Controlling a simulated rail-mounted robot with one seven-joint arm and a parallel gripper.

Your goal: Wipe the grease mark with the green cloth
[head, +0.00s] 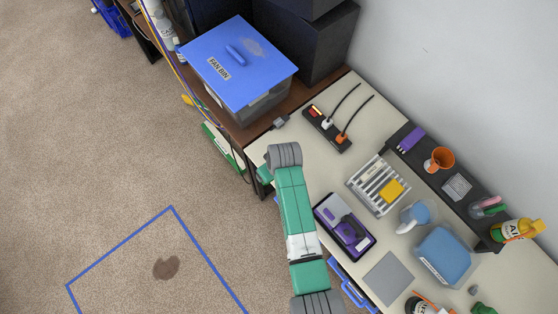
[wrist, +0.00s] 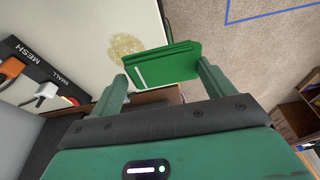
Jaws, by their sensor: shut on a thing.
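The grease mark (wrist: 126,46) is a yellowish, blotchy patch on the pale tabletop (wrist: 85,28), near the table's edge in the wrist view. My gripper (wrist: 163,72) is shut on the green cloth (wrist: 170,64), a folded stack with a pale stripe. In the wrist view the cloth appears just below and right of the mark, partly past the table edge. I cannot tell whether the cloth touches the table. In the head view my arm reaches over the table's left end; the cloth and the grease mark are not clearly visible there.
A power strip (head: 327,129) with plugs lies near the back of the table. The blue-lidded fan bin (head: 237,62) stands beyond the table's far end. A slotted rack (head: 378,185) and a purple-and-black case (head: 344,226) are to the right. A brown stain (head: 166,267) is on the carpet.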

